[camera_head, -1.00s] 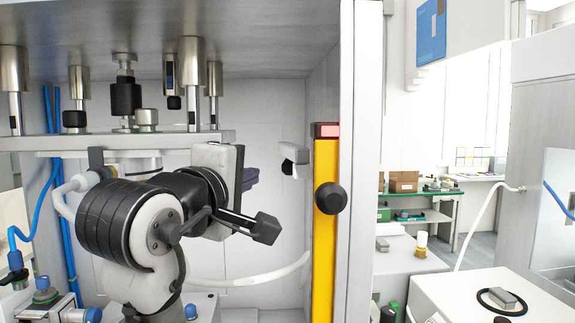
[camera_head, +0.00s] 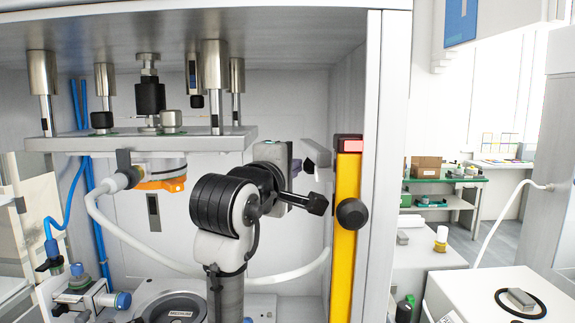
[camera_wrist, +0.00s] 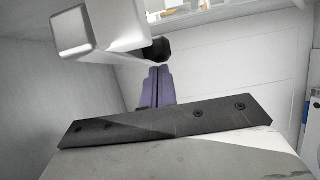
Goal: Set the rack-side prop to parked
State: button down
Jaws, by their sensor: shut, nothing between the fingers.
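A pale grey block-like arm with a dark end (camera_head: 317,154) sticks out from the inner right wall of the press; it may be the prop, but its setting cannot be told. It looms large at the upper left of the wrist view (camera_wrist: 88,30), its black tip just beyond my fingertips. My gripper (camera_head: 296,166) is inside the press, just left of this arm and mostly hidden by my own wrist. In the wrist view its purple fingers (camera_wrist: 157,74) are together with nothing between them. Contact with the arm cannot be told.
A yellow post (camera_head: 344,235) with a red top and black knob (camera_head: 351,213) stands at the right front edge. The press plate (camera_head: 140,143) and its rods hang at upper left. A white hose (camera_head: 130,240) loops behind my arm. Blue-capped fittings (camera_head: 85,295) stand lower left.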

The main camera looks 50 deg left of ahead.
jog(key=shift+w+d+m+t+h, duration=0.2)
jog(key=shift+w+m+t+h, duration=0.2)
jog(key=shift+w+m+h, duration=0.3)
jog(key=shift+w+h, duration=0.1)
jog(key=shift+h, duration=0.3)
jog(key=shift+m, duration=0.3)
jog(key=shift+w+d, duration=0.1)
jog(key=shift+w, duration=0.05)
